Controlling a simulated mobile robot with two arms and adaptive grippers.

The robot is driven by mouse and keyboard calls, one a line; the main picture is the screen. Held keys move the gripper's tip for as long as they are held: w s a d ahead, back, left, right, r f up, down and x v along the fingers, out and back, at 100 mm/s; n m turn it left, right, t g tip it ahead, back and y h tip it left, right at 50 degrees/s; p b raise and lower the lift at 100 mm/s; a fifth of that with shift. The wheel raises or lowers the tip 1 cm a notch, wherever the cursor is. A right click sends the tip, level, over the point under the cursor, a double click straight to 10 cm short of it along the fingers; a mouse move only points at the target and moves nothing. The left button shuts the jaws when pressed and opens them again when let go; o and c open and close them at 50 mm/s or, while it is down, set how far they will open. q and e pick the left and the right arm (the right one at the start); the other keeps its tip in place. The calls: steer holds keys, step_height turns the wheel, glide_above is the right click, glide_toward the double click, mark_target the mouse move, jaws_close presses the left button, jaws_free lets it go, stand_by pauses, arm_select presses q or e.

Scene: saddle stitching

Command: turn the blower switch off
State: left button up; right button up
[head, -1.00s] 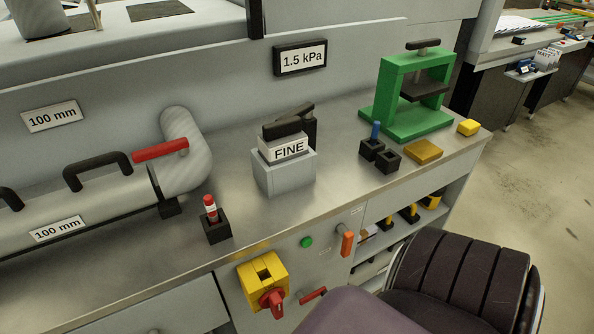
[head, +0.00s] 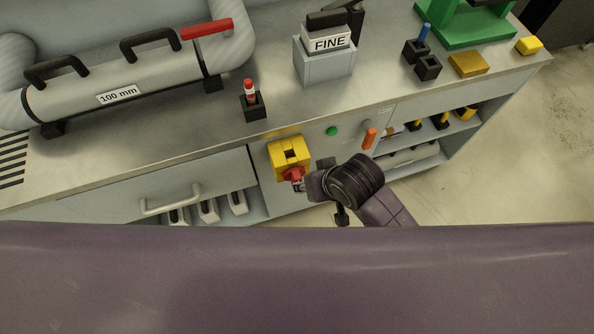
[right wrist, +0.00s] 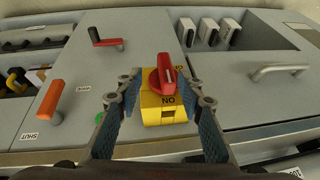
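The blower switch is a yellow box (head: 288,150) with a red knob (head: 294,173) on the cabinet front. In the right wrist view the red knob (right wrist: 165,76) stands in front of the yellow box (right wrist: 160,117), which bears the letters ON, upside down. My right gripper (right wrist: 168,84) is open, with a finger on each side of the knob and visible gaps between. In the head view my right gripper (head: 301,184) is at the knob, its fingertips partly hidden. My left gripper is not in view.
An orange handle (head: 369,138) and a green button (head: 332,131) sit right of the switch. A red-gripped lever (right wrist: 107,42) is near it in the wrist view. A drawer handle (head: 175,199) is to the left. The counter edge overhangs above. A red-capped marker (head: 249,92) stands on the counter.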

mark_target(297, 177)
steer(key=a, duration=0.1)
steer(key=w+a+r, duration=0.1)
steer(key=shift+a+r, duration=0.3)
steer(key=shift+a, duration=0.1)
steer(key=shift+w+a+r+n+h+p, duration=0.2)
steer(key=shift+a+r+n+h+p, duration=0.05)
steer(key=shift+a+n+h+p, duration=0.05)
steer(key=shift+d+h, duration=0.3)
steer(key=shift+w+d+f, duration=0.1)
steer(key=shift+d+f, duration=0.05)
steer(key=shift+f, duration=0.25)
steer(key=shift+p+x, duration=0.3)
steer(key=shift+x, duration=3.25)
steer(key=shift+w, duration=0.1)
steer(key=shift+c, duration=0.5)
jaws_close()
